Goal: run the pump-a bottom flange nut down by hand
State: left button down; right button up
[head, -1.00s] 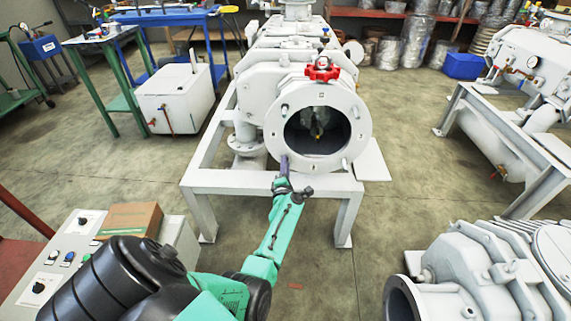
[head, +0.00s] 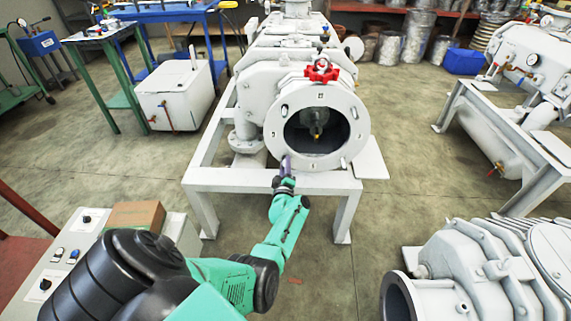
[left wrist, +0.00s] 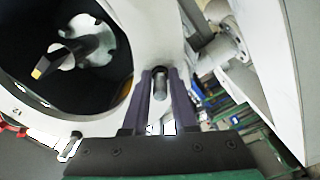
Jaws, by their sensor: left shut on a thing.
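Pump-a's round grey flange (head: 358,140) faces me on its white frame, with a dark open bore (head: 333,125). My left gripper (head: 286,163) is at the lower left of the flange ring. In the left wrist view its two purple fingers (left wrist: 162,82) are on either side of a small grey metal cylinder (left wrist: 160,88) at the flange edge, and they are shut on it. I take this for the bottom flange nut on its stud; nut and stud cannot be told apart. My right gripper is not in view.
A red handwheel (head: 322,70) sits above the flange. The white frame (head: 230,180) is below the pump. Another grey pump (head: 470,265) lies at the lower right. A control box (head: 75,245) with a cardboard box (head: 135,214) stands at the left. Floor between them is clear.

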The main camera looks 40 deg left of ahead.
pick_arm(q)
jog(key=shift+s+f+m, duration=0.1)
jog(key=shift+f+m, duration=0.1)
jog(key=shift+m, duration=0.9)
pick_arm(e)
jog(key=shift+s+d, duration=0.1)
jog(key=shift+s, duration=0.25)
pick_arm(q)
jog(key=c, duration=0.7)
grip_release()
jog(key=shift+r, duration=0.1)
